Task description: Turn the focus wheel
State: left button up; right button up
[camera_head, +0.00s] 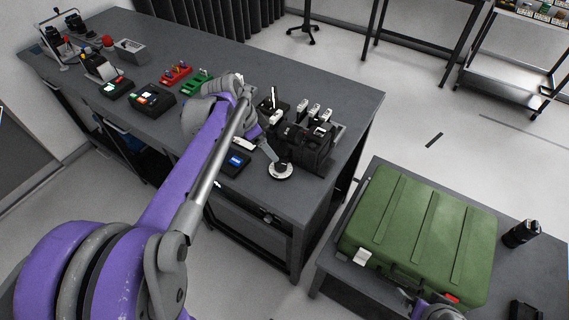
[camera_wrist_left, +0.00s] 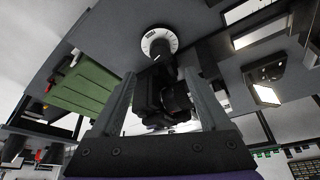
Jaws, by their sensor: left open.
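In the head view my left arm hides part of the table.
A black rack with several white-topped items (camera_head: 307,134) stands close by the dial. A blue-screened device (camera_head: 236,161) lies to its left. A green case (camera_head: 420,235) rests on a second table at right. Red and green trays and other instruments stand farther back left.

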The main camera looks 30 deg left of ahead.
aim_at(281, 163)
pick_arm(q)
jog(key=x, duration=0.9)
jog(key=shift+w+f+b, duration=0.1)
jog(key=shift+f+b, duration=0.2)
jog(key=shift+f, duration=0.1)
grip_shut()
